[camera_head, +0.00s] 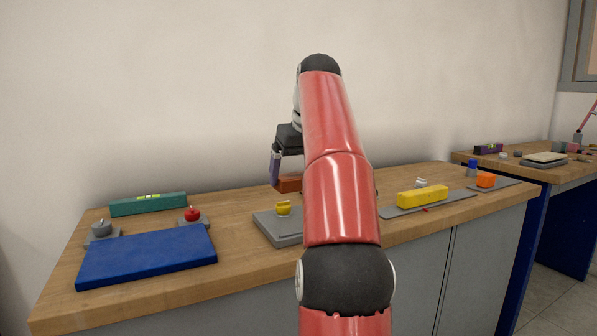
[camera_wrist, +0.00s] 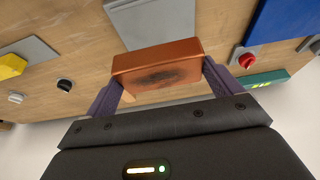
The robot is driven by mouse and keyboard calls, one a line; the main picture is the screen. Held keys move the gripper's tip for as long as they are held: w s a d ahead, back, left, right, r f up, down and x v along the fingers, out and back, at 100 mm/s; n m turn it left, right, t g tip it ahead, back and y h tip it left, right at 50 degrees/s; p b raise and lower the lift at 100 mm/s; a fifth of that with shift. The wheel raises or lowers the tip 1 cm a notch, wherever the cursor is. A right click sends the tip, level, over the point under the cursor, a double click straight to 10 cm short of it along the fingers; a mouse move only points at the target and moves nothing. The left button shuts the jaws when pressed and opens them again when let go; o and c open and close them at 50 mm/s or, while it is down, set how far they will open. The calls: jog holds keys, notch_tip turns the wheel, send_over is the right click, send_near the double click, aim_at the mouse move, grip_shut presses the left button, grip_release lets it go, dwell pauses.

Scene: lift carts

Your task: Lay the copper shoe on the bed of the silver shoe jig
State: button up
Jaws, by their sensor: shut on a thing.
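My gripper (camera_head: 286,172) is shut on the copper shoe (camera_head: 290,185), an orange-brown block with a dark smudge on one face. In the wrist view the shoe (camera_wrist: 155,66) sits between the two purple fingers of my gripper (camera_wrist: 160,82). The shoe is held above the bench, apart from the surface. A grey slab with a yellow knob, which looks like the silver shoe jig (camera_head: 268,229), lies below and in front of it in the head view. Its grey plate (camera_wrist: 152,18) shows beyond the shoe in the wrist view. My arm hides its right side.
A blue plate (camera_head: 147,257) with grey and red knobs and a teal level (camera_head: 148,204) lie at left. A yellow block (camera_head: 422,196) lies on a grey strip (camera_head: 398,213) at right. An orange block (camera_head: 486,180) is farther right. A second bench stands beyond.

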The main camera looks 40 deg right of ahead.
jog(key=shift+f+b, duration=3.1)
jog(key=shift+f, duration=0.65)
jog(key=shift+f+b, duration=0.4)
jog(key=shift+f, duration=0.2)
jog(key=o, duration=1.7)
jog(key=shift+o, duration=0.2)
jog(key=shift+f, duration=0.15)
jog(key=p+v, duration=0.3)
jog(key=v, duration=0.5)
jog(key=shift+p, duration=0.4)
